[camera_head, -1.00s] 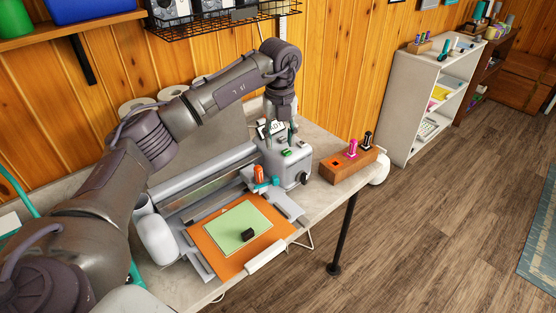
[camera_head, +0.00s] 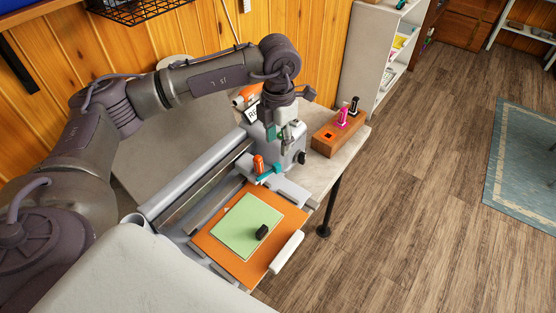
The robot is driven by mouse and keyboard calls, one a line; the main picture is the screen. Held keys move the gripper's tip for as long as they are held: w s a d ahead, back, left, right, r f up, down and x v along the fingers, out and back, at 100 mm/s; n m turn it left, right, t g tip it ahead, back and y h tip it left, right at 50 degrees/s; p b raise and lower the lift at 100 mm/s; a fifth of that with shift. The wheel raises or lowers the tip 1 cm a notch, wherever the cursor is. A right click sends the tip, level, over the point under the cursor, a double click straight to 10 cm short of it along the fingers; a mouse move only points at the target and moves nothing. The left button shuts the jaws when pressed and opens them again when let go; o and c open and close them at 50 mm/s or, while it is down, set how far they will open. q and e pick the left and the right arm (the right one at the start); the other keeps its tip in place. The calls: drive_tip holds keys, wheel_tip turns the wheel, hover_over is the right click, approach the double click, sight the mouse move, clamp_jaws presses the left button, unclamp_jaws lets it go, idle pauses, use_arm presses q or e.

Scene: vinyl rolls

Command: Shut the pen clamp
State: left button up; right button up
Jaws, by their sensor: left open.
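A grey cutting machine (camera_head: 196,189) stands on the table. An orange pen (camera_head: 259,165) stands upright in its carriage. The teal pen clamp (camera_head: 269,174) is at the pen's lower right side; I cannot tell from this view how far it is open. My left gripper (camera_head: 282,130) points down in front of the machine's right end housing, above and to the right of the pen and clamp. It is open, looks empty and is apart from the clamp. It hides part of the housing. My right gripper is not in view.
An orange mat (camera_head: 284,212) with a green sheet (camera_head: 238,226) and a small black object (camera_head: 262,232) lies in front of the machine. A wooden pen block (camera_head: 336,136) with a pink and a black pen stands to the right.

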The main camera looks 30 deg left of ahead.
sight(277, 164)
use_arm(q)
drive_tip(key=f, duration=0.2)
drive_tip(key=f+p, duration=0.1)
drive_tip(key=f, duration=0.2)
drive_tip(key=f+p, duration=0.1)
drive_tip(key=f, duration=0.2)
drive_tip(key=shift+a, duration=0.25)
drive_tip(key=shift+f, duration=0.75)
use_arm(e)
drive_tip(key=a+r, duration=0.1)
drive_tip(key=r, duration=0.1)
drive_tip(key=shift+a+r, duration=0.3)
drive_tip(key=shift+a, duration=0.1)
